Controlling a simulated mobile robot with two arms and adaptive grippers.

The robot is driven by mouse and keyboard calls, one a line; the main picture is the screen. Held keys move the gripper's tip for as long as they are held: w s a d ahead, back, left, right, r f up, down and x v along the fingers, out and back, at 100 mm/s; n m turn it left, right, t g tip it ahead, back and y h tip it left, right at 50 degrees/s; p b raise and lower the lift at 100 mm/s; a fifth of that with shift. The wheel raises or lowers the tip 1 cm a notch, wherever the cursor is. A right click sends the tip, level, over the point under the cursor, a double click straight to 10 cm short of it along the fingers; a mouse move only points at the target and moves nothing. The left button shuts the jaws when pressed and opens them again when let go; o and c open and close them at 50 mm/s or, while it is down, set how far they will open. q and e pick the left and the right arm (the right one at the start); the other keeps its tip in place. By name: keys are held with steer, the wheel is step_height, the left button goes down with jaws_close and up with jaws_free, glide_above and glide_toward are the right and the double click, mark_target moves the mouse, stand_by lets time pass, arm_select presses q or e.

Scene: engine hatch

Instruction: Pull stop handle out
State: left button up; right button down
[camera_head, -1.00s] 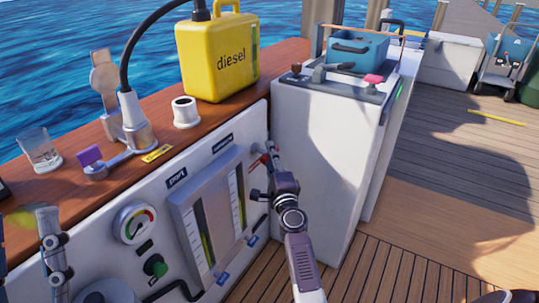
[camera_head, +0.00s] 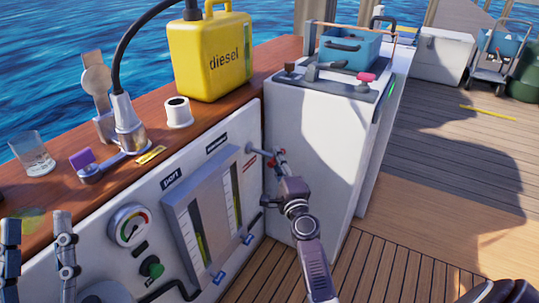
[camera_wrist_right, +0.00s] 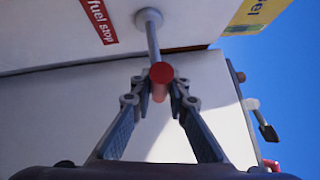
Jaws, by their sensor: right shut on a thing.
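The stop handle has a grey rod (camera_head: 260,152) that sticks out of the white engine panel. Its red grip (camera_wrist_right: 161,73) shows in the right wrist view, with the rod running to a round grey collar (camera_wrist_right: 149,18) on the panel. My right gripper (camera_head: 280,158) is shut on the handle, its fingertips on both sides of the red grip, some way off the panel. A red "fuel stop" label (camera_wrist_right: 97,15) is beside the collar. My left gripper (camera_head: 37,222) is open and empty at the lower left, in front of the panel.
A gauge (camera_head: 130,225), a green knob (camera_head: 152,267) and a sight-glass plate (camera_head: 180,225) are on the panel. A yellow diesel can (camera_head: 213,60) stands on the wooden ledge. A white cabinet (camera_head: 310,140) stands right behind my right gripper.

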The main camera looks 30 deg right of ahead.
steer(key=c, duration=2.3)
jaws_free()
steer(key=shift+s+d+f, duration=0.1)
steer(key=shift+s+f, duration=0.05)
steer(key=shift+f, duration=0.05)
steer(key=o, duration=0.5)
steer(key=shift+s+d+r, duration=0.1)
steer(key=shift+s+r, duration=0.05)
steer(key=shift+c, duration=0.2)
steer(key=shift+s+a, duration=0.2)
steer(key=shift+s, duration=0.2)
steer(key=v, duration=1.1)
